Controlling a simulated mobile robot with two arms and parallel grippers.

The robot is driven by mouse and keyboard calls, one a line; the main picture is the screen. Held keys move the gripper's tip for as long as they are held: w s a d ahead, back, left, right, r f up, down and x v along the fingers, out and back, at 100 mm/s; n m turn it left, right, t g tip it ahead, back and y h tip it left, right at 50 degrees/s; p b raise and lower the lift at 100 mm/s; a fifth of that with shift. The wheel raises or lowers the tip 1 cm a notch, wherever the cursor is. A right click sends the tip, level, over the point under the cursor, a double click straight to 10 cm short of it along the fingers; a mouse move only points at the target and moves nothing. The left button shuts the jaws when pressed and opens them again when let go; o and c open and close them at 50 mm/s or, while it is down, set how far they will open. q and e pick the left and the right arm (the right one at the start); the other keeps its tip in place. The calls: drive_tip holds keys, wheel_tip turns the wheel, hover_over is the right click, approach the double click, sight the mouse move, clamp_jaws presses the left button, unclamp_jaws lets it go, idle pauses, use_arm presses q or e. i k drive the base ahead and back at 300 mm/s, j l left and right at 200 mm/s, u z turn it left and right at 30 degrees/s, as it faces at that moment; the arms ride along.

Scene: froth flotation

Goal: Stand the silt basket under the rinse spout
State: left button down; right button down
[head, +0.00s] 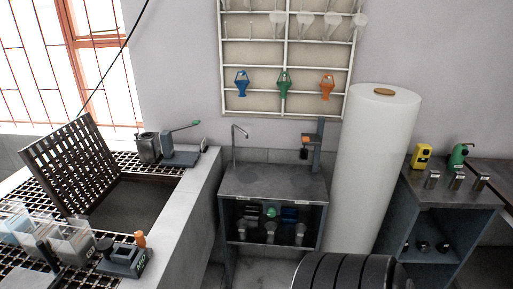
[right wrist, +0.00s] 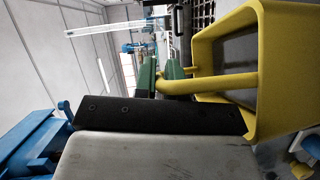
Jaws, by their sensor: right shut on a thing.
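My right gripper (right wrist: 162,73) shows in the right wrist view, its green fingers shut on the round bar of a yellow frame (right wrist: 262,12). The frame is open in the middle and fills the upper right. I cannot tell whether it belongs to the silt basket. In the head view a thin bent spout (head: 234,143), likely the rinse spout, rises at the back left of a small grey stand (head: 265,183). The top under the spout looks bare. No silt basket can be made out in the head view. Neither gripper shows there.
An open grate (head: 72,165) leans up beside a pit at left. Clear containers (head: 70,240) stand on the mesh there. A tall white roll (head: 375,170) is close right of the stand. A dark bench (head: 455,190) with a yellow device (head: 421,156) is farther right.

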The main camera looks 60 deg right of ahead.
sight(248, 178)
drive_tip(key=i+l+z, duration=0.1)
drive_tip(key=l, duration=0.35)
drive_tip(key=i+l+z, duration=0.1)
drive_tip(key=l, duration=0.35)
drive_tip(key=i+l+z, duration=0.1)
drive_tip(key=i+l, duration=0.2)
drive_tip(key=i+l+z, duration=0.1)
drive_tip(key=l, duration=0.45)
drive_tip(key=i+l+z, duration=0.1)
drive_tip(key=i+l, duration=0.15)
drive_tip(key=l, duration=0.15)
drive_tip(key=i+l+z, duration=0.1)
drive_tip(key=i+l, duration=0.1)
drive_tip(key=i, duration=0.1)
